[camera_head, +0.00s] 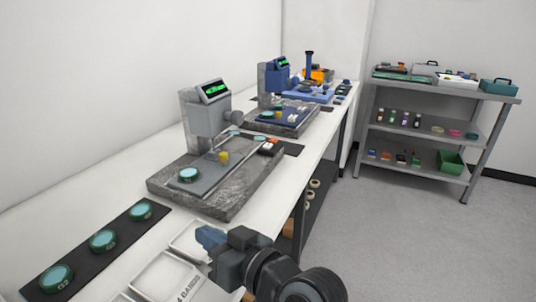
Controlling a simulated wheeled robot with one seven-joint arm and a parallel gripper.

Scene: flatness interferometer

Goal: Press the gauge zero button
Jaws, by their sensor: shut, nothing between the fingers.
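A grey gauge head (206,118) with a lit green display (215,88) is mounted on a stone stand with a granite base (215,202), left of centre. A second, blue gauge head (273,77) with a green display stands on another granite base (290,127) farther back. I cannot make out a zero button on either; it is too small to tell. My gripper (209,238) is low in the picture, in front of the nearer stand and well apart from both gauges. Its fingers are shut and empty.
A black mat (78,250) with several round green-rimmed discs lies at the front left. White trays (165,275) are beside my gripper. A yellow piece (224,156) sits on the nearer base. A loaded grey shelf (445,87) stands at the back right. The floor (410,240) is clear.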

